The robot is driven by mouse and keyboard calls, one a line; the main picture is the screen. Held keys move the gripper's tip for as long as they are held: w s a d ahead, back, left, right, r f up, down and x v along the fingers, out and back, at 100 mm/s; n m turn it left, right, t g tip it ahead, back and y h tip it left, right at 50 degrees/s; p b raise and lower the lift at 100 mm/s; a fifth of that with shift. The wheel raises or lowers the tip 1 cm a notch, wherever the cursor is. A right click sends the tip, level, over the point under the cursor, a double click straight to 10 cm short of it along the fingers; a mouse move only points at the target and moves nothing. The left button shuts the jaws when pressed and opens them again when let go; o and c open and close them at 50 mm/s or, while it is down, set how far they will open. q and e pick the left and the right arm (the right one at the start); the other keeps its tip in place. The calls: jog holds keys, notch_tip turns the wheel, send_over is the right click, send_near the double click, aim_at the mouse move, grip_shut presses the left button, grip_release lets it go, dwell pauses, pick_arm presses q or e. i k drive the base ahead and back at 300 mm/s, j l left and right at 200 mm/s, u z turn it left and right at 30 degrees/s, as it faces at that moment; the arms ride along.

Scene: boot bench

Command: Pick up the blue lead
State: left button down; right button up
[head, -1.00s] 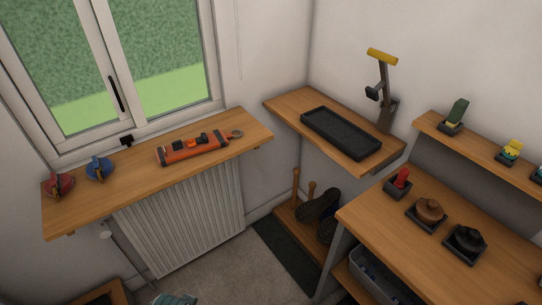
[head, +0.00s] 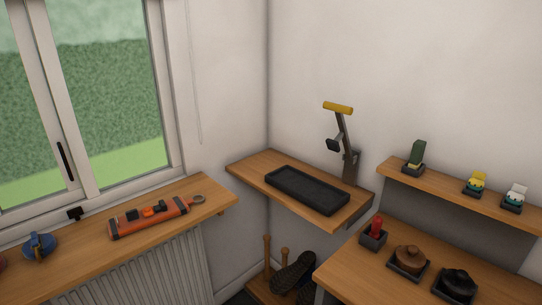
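A blue round thing (head: 39,245) with a dark part on top, which may be the blue lead, sits on the wooden window sill shelf (head: 75,262) at the left. A red thing (head: 2,262) beside it is almost cut off by the left edge of the picture. Neither of my grippers is in view.
An orange tool (head: 147,218) lies on the same sill. A corner shelf holds a black tray (head: 307,189) and a stand with a yellow handle (head: 338,108). At right, a bench holds a red-topped item (head: 375,229), a brown tin (head: 409,260) and a black one (head: 458,284).

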aim_at(46, 243)
jog(key=k+u, duration=0.2)
jog(key=u, duration=1.45)
